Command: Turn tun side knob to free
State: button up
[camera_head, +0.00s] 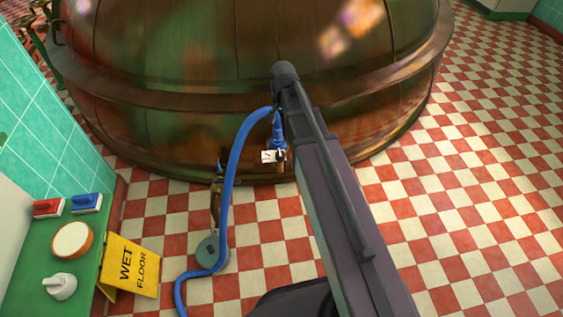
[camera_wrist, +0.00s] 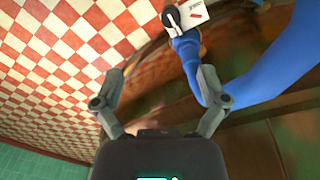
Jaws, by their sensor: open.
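The large copper tun (camera_head: 200,120) fills the back of the head view, and part of its wall (camera_wrist: 260,140) shows in the wrist view. Low on its side is a small dark knob (camera_head: 281,155) beside a white marked plate (camera_head: 268,156). The wrist view shows the dark round knob (camera_wrist: 171,17) and the plate (camera_wrist: 194,11) at the top edge; the plate's marks are too small to read. My gripper (camera_wrist: 161,76) is open and empty, its fingers spread below the knob and apart from it. In the head view my arm hides the gripper.
A blue hose (camera_head: 230,170) hangs beside the knob and crosses close to my right finger in the wrist view (camera_wrist: 275,65). A yellow wet floor sign (camera_head: 132,265) stands by a green counter (camera_head: 35,245) at left. The checkered floor (camera_head: 480,180) at right is clear.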

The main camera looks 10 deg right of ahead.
jog(key=m+b, duration=0.2)
jog(key=b, duration=0.2)
send_over(281, 154)
notch_tip(281, 154, down, 6)
jog(key=shift+a+r, duration=0.1)
jog(key=shift+r, duration=0.15)
jog(key=shift+f, duration=0.1)
notch_tip(281, 154, down, 14)
jog(key=b, duration=1.4)
jog(key=shift+r, duration=0.25)
jog(key=c, duration=0.9)
jog(key=shift+s+r, duration=0.1)
grip_shut()
